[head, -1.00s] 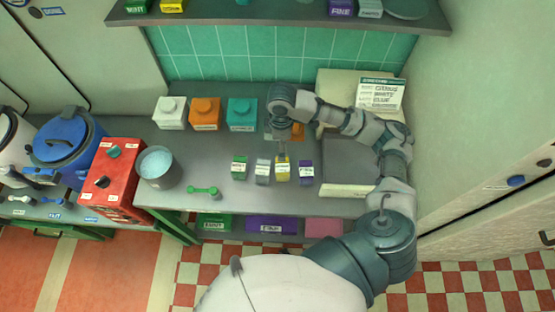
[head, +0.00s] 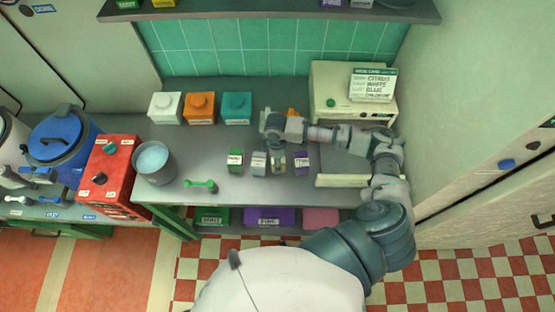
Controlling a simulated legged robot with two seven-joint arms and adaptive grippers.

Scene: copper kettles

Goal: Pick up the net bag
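I cannot pick out a net bag for certain in the head view. A row of small labelled packets stands on the grey counter (head: 218,174): green (head: 235,161), grey (head: 259,163), a yellowish one (head: 279,171) and purple (head: 302,161). My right arm reaches in from the right, and my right gripper (head: 278,157) points down at the yellowish packet, covering part of it. Its fingers are too small and dark to show whether they are open or shut, or touching the packet. My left gripper is not in view.
White (head: 165,108), orange (head: 200,108) and teal (head: 237,108) boxes stand at the back. A grey bucket (head: 154,163), a red box (head: 108,177) and a blue pot (head: 62,140) are left. A cream appliance (head: 330,90) stands back right. A green-ended tool (head: 201,184) lies in front.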

